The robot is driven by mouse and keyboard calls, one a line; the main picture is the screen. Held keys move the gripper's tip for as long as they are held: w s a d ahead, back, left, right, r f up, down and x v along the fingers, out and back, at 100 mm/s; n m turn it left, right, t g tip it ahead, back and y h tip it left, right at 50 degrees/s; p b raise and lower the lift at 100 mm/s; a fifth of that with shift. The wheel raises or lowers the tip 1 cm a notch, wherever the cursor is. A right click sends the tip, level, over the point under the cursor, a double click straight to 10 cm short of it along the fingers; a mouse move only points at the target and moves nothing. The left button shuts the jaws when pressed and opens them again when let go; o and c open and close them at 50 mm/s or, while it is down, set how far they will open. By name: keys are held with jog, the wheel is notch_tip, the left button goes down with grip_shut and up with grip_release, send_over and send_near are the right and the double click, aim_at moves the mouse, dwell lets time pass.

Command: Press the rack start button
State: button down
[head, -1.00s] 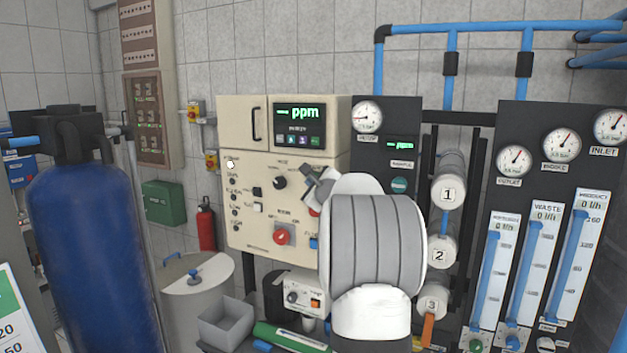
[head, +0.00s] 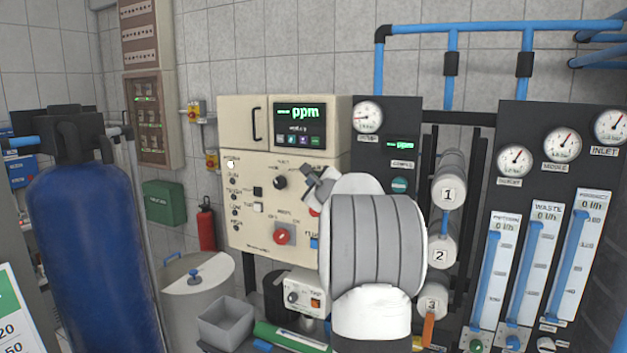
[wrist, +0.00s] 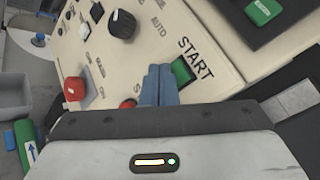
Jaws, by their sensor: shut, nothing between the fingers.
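The start button (wrist: 182,71) is a green square button in a dark frame on the cream control panel (wrist: 215,70), labelled START. In the wrist view my gripper (wrist: 160,70) shows two blue fingers shut together. Their tips are at the button's left edge and overlap its frame in the picture. I cannot tell whether they touch it. In the head view my arm stands before the right side of the cream panel (head: 240,215) and hides the start button. The fingertips cannot be made out there.
A red knob (wrist: 75,89), a black knob (wrist: 122,23) and a partly hidden red button (wrist: 128,103) are near the fingers. The dark gauge panel (head: 385,150) stands right of the cream panel. A grey bin (head: 226,322) and green cylinder (head: 290,338) lie below.

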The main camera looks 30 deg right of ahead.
dwell(0.4)
jog(key=shift+w+d, duration=0.3)
jog(key=shift+d, duration=0.1)
jog(key=shift+w+d, duration=0.25)
jog(key=shift+d, duration=0.15)
dwell(0.6)
jog(key=shift+a, duration=0.1)
jog(key=shift+s+a+b, duration=0.45)
jog(key=shift+a+b, duration=0.25)
jog(key=shift+b, duration=0.2)
